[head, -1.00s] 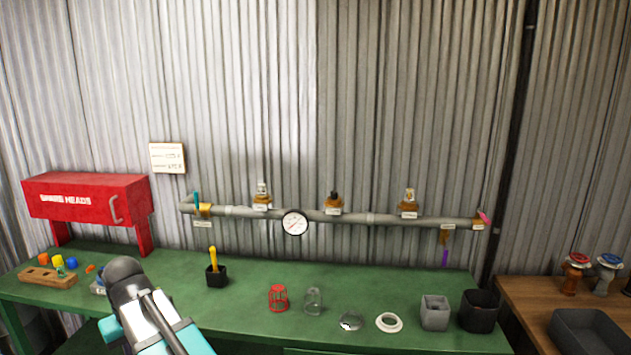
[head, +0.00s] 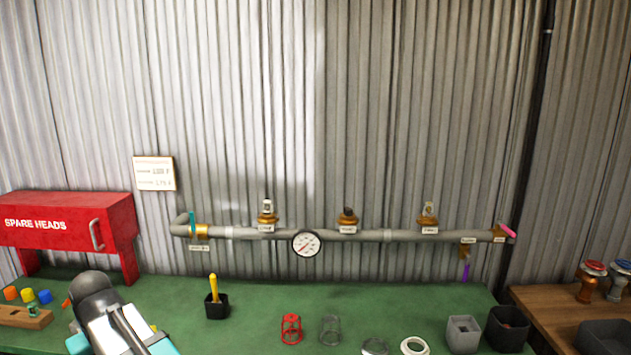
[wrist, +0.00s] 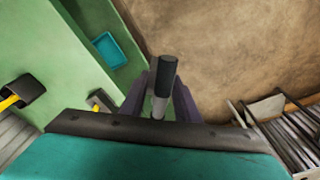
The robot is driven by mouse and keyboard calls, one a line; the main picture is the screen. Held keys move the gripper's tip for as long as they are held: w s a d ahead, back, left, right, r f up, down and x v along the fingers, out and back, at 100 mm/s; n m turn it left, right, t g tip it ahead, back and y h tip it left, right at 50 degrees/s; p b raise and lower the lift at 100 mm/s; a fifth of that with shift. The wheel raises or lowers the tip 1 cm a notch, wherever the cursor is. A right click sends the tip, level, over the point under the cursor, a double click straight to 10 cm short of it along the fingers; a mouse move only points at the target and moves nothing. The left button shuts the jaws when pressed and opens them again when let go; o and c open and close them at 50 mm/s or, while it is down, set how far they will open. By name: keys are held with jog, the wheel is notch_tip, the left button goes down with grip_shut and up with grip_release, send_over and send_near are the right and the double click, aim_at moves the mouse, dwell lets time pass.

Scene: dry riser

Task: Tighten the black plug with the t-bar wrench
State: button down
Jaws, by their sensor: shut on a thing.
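The black plug (head: 348,212) sits upright on the middle brass outlet of the grey pipe (head: 385,235). In the wrist view my gripper (wrist: 160,92) is shut on a tool with a dark grip and a grey shaft. It looks like the t-bar wrench (wrist: 167,72), but its crossbar cannot be made out. My gripper is well apart from the plug, low on the left side. In the head view my arm hides the gripper and the tool.
A red cabinet (head: 70,228) stands left. A black cup (head: 216,306) holding a yellow-handled tool, a red cage (head: 291,328) and grey bins (head: 463,334) stand on the green bench (head: 260,298). A gauge (head: 306,243) hangs on the pipe. Below the bench is a teal tray (wrist: 108,50).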

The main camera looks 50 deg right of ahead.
jog(key=shift+w+r, duration=0.1)
dwell(0.3)
jog(key=shift+w+d+r, duration=0.1)
jog(key=shift+d+r, duration=0.05)
jog(key=shift+d, duration=0.1)
jog(key=w+d+r+m+p, duration=0.1)
jog(key=d+r+p, duration=0.2)
jog(key=d+r, duration=0.55)
jog(key=w+d+r+m+p, duration=0.1)
jog(key=d+r+p, duration=0.25)
jog(key=d, duration=1.05)
jog(key=w+d+r+m+p, duration=0.1)
jog(key=d+r+p, duration=0.35)
jog(key=d, duration=0.65)
jog(key=s+d+r+m+p, duration=0.1)
jog(key=s+d+r, duration=0.5)
jog(key=d, duration=0.6)
jog(key=s+d+r+m+p, duration=0.1)
jog(key=s+d+r+p, duration=0.3)
jog(key=d, duration=0.7)
jog(key=s+d+r+m+p, duration=0.1)
jog(key=s+d+r+p, duration=0.2)
jog(key=s+d+r, duration=0.5)
jog(key=d+r, duration=0.1)
jog(key=d, duration=0.3)
jog(key=shift+d+h, duration=0.3)
jog(key=shift+d, duration=0.05)
jog(key=shift+s, duration=0.1)
